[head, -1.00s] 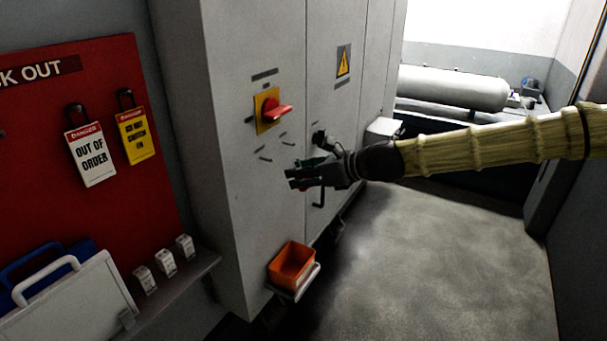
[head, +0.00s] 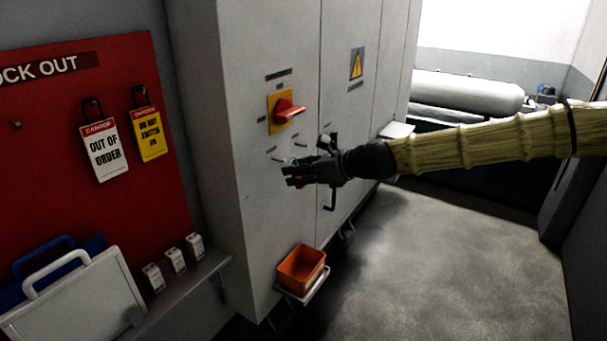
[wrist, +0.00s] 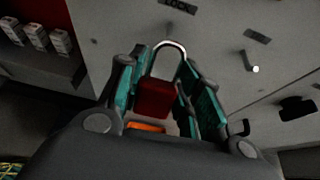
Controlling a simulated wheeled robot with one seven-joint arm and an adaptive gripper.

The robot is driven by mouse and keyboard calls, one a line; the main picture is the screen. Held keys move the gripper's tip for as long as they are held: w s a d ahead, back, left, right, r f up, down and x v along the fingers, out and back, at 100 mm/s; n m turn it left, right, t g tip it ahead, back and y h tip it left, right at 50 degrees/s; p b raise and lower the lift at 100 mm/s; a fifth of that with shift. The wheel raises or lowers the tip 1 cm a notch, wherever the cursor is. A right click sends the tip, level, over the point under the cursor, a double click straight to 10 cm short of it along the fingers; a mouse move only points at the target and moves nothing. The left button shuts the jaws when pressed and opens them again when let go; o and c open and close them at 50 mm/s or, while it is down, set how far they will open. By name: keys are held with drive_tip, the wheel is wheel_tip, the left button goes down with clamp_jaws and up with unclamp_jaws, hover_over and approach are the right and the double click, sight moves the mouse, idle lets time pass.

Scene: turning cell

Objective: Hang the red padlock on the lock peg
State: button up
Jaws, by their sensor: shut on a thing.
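My gripper (head: 288,176) is shut on the red padlock (wrist: 156,98), which sits between the two teal-lined fingers in the wrist view. Its metal shackle (wrist: 170,48) points up and away from the gripper, toward the cabinet face. In the head view the fingers hide most of the padlock. On the cabinet, a small peg (head: 278,160) shows just above and left of the fingertips. A "LOCK" label (wrist: 178,6) is at the top of the wrist view, beyond the shackle. I cannot tell whether the shackle touches or surrounds a peg.
Another peg (wrist: 253,68) stands right of the shackle under a label. A red rotary switch (head: 288,110) is above the gripper. An orange bin (head: 301,268) is below on the cabinet. The red lockout board (head: 60,150) with tags is at left. The floor at right is clear.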

drive_tip(key=shift+w+a+f+b, duration=0.1)
drive_tip(key=shift+w+a+b, duration=0.05)
drive_tip(key=shift+w+a, duration=0.4)
drive_tip(key=shift+w+a+f+b, duration=0.15)
drive_tip(key=shift+w+a, duration=0.2)
drive_tip(key=shift+a, duration=0.35)
drive_tip(key=shift+w+a+f+b, duration=0.35)
drive_tip(key=shift+w+a+b, duration=0.05)
drive_tip(key=shift+a, duration=0.1)
drive_tip(key=o, duration=1.1)
